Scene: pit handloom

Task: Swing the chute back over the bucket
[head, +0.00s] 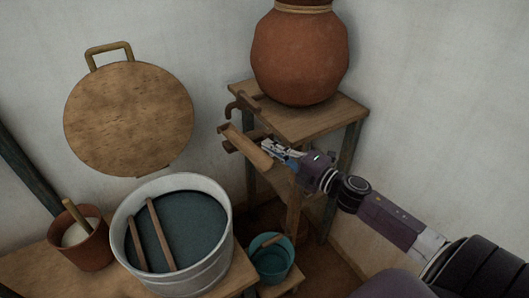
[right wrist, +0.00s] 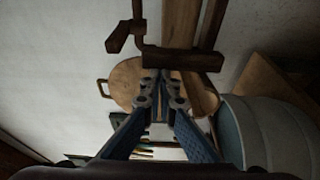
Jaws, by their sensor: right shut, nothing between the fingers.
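The wooden chute (head: 245,147) is a pale trough below the clay pot's stand top, slanting from upper left to lower right in the head view. It also shows at the top of the right wrist view (right wrist: 181,25). A teal bucket (head: 272,262) stands low below the stand. A large metal tub (head: 222,240) with dark liquid stands left of it. My left gripper is out of view.
A clay pot (head: 300,55) stands on the wooden stand (head: 340,110), with a dark hooked bracket (head: 240,103) at its left edge. A round wooden lid (head: 128,118) hangs on the wall. A brown pot (head: 85,245) stands left of the tub.

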